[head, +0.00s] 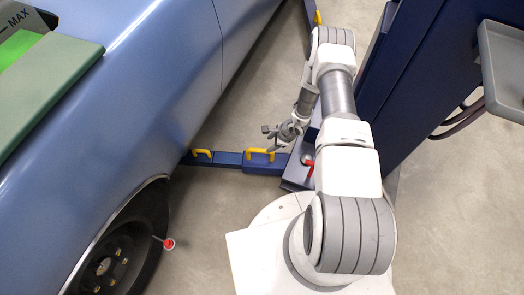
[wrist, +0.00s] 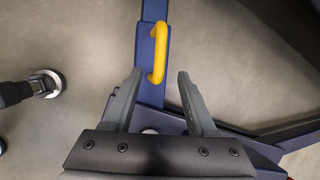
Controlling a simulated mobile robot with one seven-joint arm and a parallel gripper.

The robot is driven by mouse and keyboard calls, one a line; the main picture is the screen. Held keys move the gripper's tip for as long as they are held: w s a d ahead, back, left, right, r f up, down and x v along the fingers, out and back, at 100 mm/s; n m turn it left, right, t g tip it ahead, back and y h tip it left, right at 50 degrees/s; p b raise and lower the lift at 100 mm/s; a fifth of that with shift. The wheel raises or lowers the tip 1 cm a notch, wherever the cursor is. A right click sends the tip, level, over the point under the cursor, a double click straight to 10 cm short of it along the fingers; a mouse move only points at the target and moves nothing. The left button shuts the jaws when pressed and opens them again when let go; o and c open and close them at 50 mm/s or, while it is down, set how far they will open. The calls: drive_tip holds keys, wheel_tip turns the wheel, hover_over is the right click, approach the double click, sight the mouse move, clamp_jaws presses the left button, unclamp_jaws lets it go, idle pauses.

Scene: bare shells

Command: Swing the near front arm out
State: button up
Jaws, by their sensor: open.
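A blue lift arm (head: 228,160) runs low over the floor from the foot of the blue post toward the car's underside. It carries a yellow handle (head: 260,154) near the post and a second yellow handle (head: 201,153) closer to the car. My gripper (head: 272,138) is above the lift arm, near the handle by the post. In the wrist view my gripper (wrist: 160,73) is open and empty, its fingers pointing toward a yellow handle (wrist: 158,53) on the blue arm (wrist: 151,90). The handle lies just beyond and between the fingertips, with no contact visible. The lift arm's far end is hidden by the car.
The blue car (head: 150,90) fills the left, with its wheel (head: 115,255) low down. The blue post (head: 415,75) stands right of my arm. A red lever (head: 309,165) is at its foot. A grey tray (head: 502,70) juts out at right.

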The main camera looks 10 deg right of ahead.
sight(261, 150)
drive_tip(key=b+x, duration=0.4)
drive_tip(key=x, duration=0.6)
clamp_jaws()
idle(1.2)
